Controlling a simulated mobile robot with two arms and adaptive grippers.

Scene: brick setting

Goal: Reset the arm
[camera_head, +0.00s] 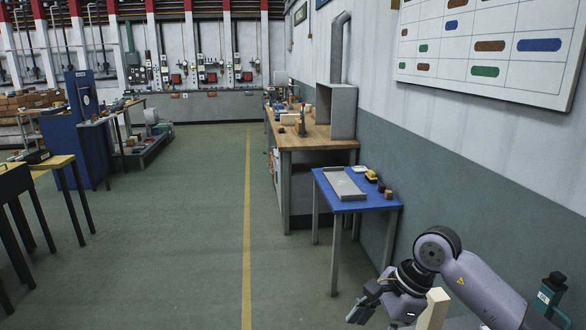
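My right arm comes in from the lower right corner. Its dark gripper (362,308) points to the left, low over the floor in front of the blue table. The gap between its fingers is not clear at this size, so I cannot tell whether it is open or shut. I see nothing clearly held between the fingertips. A pale beige block-like piece (434,309) shows right beside the gripper's wrist; I cannot tell whether it touches it. My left arm and gripper are not in view.
A small blue table (385,202) with a grey tray (344,184) and small blocks stands by the right wall. A wooden workbench (318,137) is behind it. Darker tables (60,163) stand at left. The green floor (190,240) between, with its yellow line, is clear.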

